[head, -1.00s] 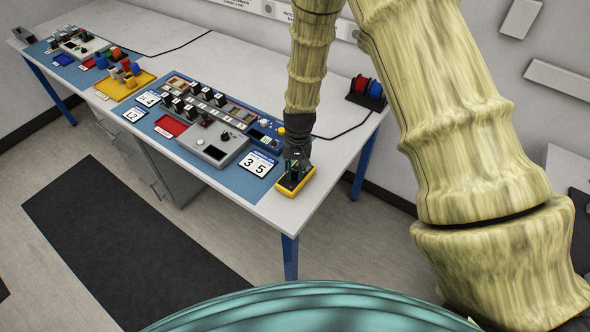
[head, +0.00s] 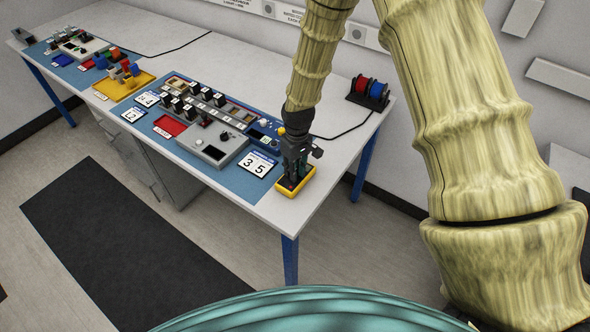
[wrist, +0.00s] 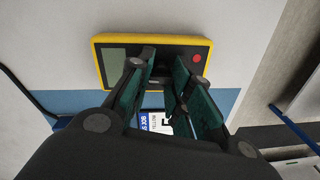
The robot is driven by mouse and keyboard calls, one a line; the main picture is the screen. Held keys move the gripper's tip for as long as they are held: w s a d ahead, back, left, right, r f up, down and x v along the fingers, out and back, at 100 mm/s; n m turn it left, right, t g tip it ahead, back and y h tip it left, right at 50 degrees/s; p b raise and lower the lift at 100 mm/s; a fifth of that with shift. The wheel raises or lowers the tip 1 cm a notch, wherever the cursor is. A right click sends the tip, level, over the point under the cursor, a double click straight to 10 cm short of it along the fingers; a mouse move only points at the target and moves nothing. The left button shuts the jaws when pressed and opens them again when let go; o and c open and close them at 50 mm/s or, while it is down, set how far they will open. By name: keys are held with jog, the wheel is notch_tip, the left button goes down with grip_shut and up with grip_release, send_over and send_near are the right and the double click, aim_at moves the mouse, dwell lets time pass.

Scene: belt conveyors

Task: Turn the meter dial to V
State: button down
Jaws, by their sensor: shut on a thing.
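The meter (head: 306,183) is a yellow-rimmed box with a dark face, lying near the right front corner of the bench. In the wrist view its yellow rim (wrist: 150,40) is at the top, with a grey screen at left and a red spot at right. My gripper (head: 291,174) points down onto the meter. In the wrist view my gripper's green-padded fingers (wrist: 163,72) close over the middle of its face, shut on the dial between them. The fingers hide the dial, so its pointer and the V mark cannot be read.
A card reading 3 5 (head: 257,163) lies left of the meter on the blue mat. A grey box with a knob (head: 212,146) and a row of black blocks stand farther left. Wire spools (head: 369,92) stand at the back right. The bench's front edge is close.

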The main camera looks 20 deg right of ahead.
dwell(0.4)
jog(key=c, duration=1.3)
grip_release()
jog(key=shift+o, duration=0.2)
notch_tip(320, 180, up, 12)
jog(key=shift+w+d, duration=0.15)
jog(key=shift+d, duration=0.15)
